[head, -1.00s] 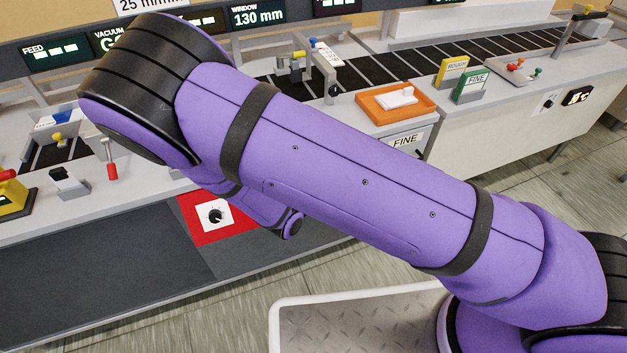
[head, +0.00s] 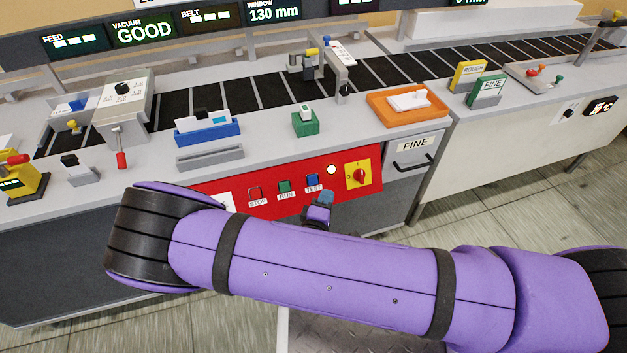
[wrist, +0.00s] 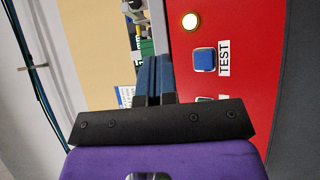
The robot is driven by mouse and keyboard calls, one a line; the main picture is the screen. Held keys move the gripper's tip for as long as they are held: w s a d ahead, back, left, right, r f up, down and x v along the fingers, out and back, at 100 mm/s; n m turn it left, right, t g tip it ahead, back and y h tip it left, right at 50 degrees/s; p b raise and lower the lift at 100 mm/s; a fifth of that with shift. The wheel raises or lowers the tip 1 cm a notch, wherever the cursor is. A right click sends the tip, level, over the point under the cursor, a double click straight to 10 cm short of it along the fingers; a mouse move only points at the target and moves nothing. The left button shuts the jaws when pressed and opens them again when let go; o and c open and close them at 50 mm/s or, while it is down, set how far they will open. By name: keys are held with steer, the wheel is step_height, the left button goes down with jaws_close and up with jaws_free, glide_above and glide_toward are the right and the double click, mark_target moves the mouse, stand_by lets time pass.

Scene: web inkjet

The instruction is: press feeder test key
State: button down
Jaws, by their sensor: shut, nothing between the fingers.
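The blue TEST key (head: 313,181) is on the red control panel, beside the green RUN key (head: 284,187) and the red STOP key (head: 255,193). In the wrist view the blue key (wrist: 204,60) sits right of the fingers, with its TEST label turned sideways. My gripper (head: 322,204) is in front of the panel, just below the TEST key in the head view. In the wrist view my gripper (wrist: 154,75) has its blue fingers together, empty. The fingers look apart from the key; the exact gap cannot be told.
A lit lamp (head: 332,169) and a red-on-yellow rotary switch (head: 359,175) are right of the key. Above are the counter with a green holder (head: 305,122), a blue card tray (head: 206,130) and an orange tray (head: 408,105). A drawer handle (head: 413,163) juts out at right.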

steer(key=shift+w+a+f, duration=0.35)
steer(key=shift+w+f, duration=0.35)
steer(key=shift+w, duration=0.55)
steer(key=shift+w+a+f, duration=0.35)
steer(key=shift+w+f, duration=0.35)
steer(key=shift+w, duration=0.5)
steer(key=shift+w+a+f, duration=0.35)
steer(key=shift+w+f, duration=0.35)
steer(key=shift+w, duration=0.55)
steer(key=shift+w, duration=0.15)
steer(key=shift+w+a+f, duration=0.1)
steer(key=shift+w+f, duration=0.1)
steer(key=shift+w+a+f, duration=0.1)
steer(key=shift+w+f, duration=0.05)
steer(key=shift+w, duration=0.2)
steer(key=shift+s, duration=0.1)
stand_by(0.4)
steer(key=shift+s+d+r, duration=0.2)
steer(key=shift+s+r, duration=0.2)
steer(key=shift+s, duration=0.2)
steer(key=shift+s+d+r, duration=0.2)
steer(key=shift+s+r, duration=0.2)
steer(key=shift+s, duration=0.3)
steer(key=shift+s+d+r, duration=0.2)
steer(key=shift+s+r, duration=0.2)
steer(key=shift+s, duration=0.35)
steer(key=shift+s+d+r, duration=0.2)
steer(key=shift+s+r, duration=0.2)
steer(key=shift+s, duration=0.3)
